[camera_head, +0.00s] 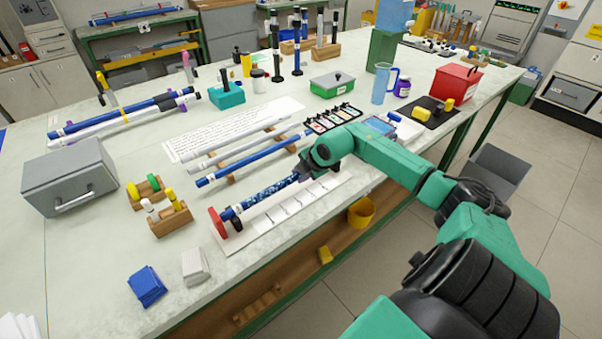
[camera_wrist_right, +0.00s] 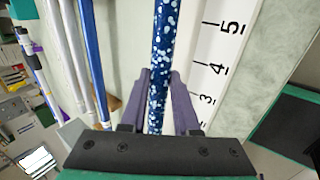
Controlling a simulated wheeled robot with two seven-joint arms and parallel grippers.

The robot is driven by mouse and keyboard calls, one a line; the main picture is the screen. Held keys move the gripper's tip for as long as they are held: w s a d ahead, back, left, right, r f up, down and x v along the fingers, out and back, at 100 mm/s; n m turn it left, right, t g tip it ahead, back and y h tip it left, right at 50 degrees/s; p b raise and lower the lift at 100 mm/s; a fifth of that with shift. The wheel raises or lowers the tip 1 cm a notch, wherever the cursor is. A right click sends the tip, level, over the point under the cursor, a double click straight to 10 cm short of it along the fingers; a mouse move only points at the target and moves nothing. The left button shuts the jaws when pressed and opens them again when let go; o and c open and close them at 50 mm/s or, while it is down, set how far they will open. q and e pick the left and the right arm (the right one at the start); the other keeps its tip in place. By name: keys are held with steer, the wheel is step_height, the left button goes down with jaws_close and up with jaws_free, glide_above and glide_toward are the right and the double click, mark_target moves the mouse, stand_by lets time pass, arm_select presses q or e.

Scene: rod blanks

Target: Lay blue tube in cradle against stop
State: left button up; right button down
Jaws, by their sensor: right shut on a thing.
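A blue tube with white speckles (camera_head: 268,194) is held by my right gripper (camera_head: 304,174) near its far end. In the right wrist view the speckled tube (camera_wrist_right: 160,45) runs between the two fingers (camera_wrist_right: 158,88), which are shut on it. Its near end, with a pale band, is close to the red stop (camera_head: 217,223). A small dark cradle support (camera_head: 236,223) shows beside that end. I cannot tell whether the tube touches the stop or rests fully in the cradle. My left gripper is not in view.
A numbered white scale strip (camera_head: 290,208) runs along the tube. A plain blue tube (camera_head: 245,160) and pale tubes lie on wooden rests behind. Wooden blocks with caps (camera_head: 170,218), a grey box (camera_head: 70,178) and blue cloths (camera_head: 147,286) stand left. The bench's front edge is near.

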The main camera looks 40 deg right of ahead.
steer(key=shift+a, duration=0.2)
steer(key=c, duration=0.6)
jaws_free()
steer(key=shift+s+r, duration=0.1)
steer(key=shift+s+d+r, duration=0.1)
steer(key=shift+s+r, duration=0.1)
steer(key=shift+r, duration=0.1)
steer(key=p+v, duration=0.1)
steer(key=v, duration=1.2)
steer(key=shift+s+r, duration=0.15)
steer(key=shift+r, duration=0.1)
steer(key=shift+a, duration=0.2)
